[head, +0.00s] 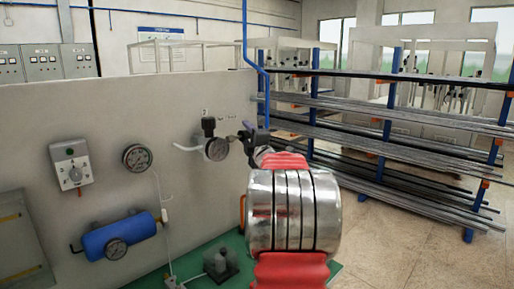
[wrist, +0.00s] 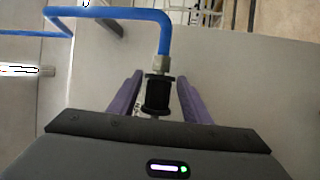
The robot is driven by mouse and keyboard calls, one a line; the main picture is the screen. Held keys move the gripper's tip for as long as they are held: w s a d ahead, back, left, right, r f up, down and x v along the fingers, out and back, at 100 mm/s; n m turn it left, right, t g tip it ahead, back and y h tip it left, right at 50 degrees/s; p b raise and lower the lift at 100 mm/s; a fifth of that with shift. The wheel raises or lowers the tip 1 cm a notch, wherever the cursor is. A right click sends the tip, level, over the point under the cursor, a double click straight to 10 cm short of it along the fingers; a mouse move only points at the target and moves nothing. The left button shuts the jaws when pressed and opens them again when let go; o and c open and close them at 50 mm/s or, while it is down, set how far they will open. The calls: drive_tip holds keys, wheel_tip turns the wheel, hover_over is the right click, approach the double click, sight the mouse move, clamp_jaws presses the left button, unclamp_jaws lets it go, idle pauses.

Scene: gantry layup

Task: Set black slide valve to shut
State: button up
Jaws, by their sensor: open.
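The black slide valve (wrist: 157,95) shows in the wrist view as a short black sleeve with wider ends, below a pale fitting on a blue pipe. My gripper (wrist: 160,82) is open, with one purple finger on each side of the valve. Narrow gaps show between the fingers and the sleeve, so it does not look gripped. In the head view my gripper (head: 258,140) is at the panel's right end, below the blue pipe; the valve is hard to make out there.
A grey panel (head: 90,110) carries a round gauge (head: 137,157), a switch box (head: 71,165) and a blue tank (head: 120,235). Another gauge (head: 216,149) sits just left of my gripper. The blue pipe (head: 246,40) comes down from above. A rack of long bars (head: 400,145) stands right; floor before it is clear.

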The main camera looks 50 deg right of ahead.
drive_tip(key=v, duration=1.1)
drive_tip(key=shift+d+f, duration=0.1)
drive_tip(key=shift+f, duration=0.05)
idle(0.3)
drive_tip(key=s+d+f+m+g, duration=0.1)
drive_tip(key=s+f+m+g, duration=0.3)
drive_tip(key=f, duration=0.3)
drive_tip(key=s+d+f+m+g, duration=0.1)
drive_tip(key=s+f+m+g, duration=0.25)
drive_tip(key=f+m, duration=0.3)
drive_tip(key=s+a+f+m+g+y, duration=0.15)
drive_tip(key=a+f, duration=0.25)
drive_tip(key=a, duration=0.6)
drive_tip(key=a+f+m+g+y, duration=0.3)
drive_tip(key=a, duration=0.7)
drive_tip(key=s+a+n+y, duration=0.2)
drive_tip(key=s+a, duration=0.2)
drive_tip(key=a, duration=1.3)
drive_tip(key=s+a+n+y, duration=0.2)
drive_tip(key=s+a+y, duration=0.1)
drive_tip(key=a, duration=1.5)
drive_tip(key=shift+s+a+r+t+y, duration=0.3)
drive_tip(key=shift+s+r+y, duration=0.05)
drive_tip(key=shift+s+r, duration=0.15)
